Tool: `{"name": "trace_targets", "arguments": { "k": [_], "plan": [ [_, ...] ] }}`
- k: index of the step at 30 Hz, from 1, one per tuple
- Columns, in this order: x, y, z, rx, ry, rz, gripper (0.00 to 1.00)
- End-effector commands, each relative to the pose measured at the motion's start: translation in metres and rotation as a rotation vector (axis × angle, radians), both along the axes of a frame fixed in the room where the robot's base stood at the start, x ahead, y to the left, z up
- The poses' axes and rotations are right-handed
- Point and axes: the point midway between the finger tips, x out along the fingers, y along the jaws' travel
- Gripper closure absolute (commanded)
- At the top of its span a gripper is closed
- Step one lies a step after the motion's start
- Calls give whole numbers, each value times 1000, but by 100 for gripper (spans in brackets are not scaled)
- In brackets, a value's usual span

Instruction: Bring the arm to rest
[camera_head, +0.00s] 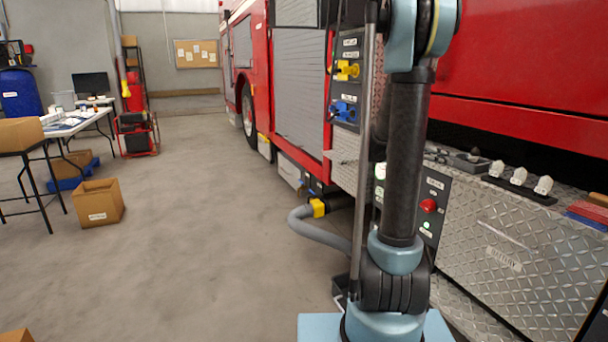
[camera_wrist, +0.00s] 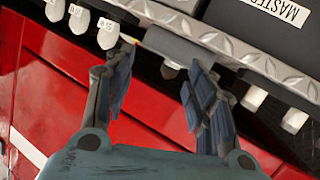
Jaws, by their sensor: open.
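My arm (camera_head: 405,150) stands upright in the middle of the head view, from my light blue base up past the top edge. My gripper is outside the head view. In the wrist view my gripper (camera_wrist: 160,82) is open, with its two dark ribbed fingers apart and nothing between them. It is close to a metal tread-plate edge (camera_wrist: 215,38) of the red truck (camera_wrist: 45,90). Whether the fingertips touch that edge I cannot tell.
A black panel marked MASTER (camera_wrist: 255,25) lies beyond. In the head view a tread-plate bumper (camera_head: 520,260) runs right of my arm. A grey hose (camera_head: 318,232) lies left.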

Motion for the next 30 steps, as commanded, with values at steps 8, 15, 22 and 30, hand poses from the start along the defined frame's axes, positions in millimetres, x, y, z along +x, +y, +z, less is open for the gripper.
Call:
{"name": "trace_targets", "arguments": {
  "k": [8, 15, 22, 30],
  "plan": [
    [-51, 40, -22, 230, 183, 125, 50],
    [-94, 81, -47, 416, 331, 269, 50],
    [-136, 126, -75, 577, 456, 439, 50],
    [-185, 182, -110, 744, 581, 673, 50]
  ]
}}
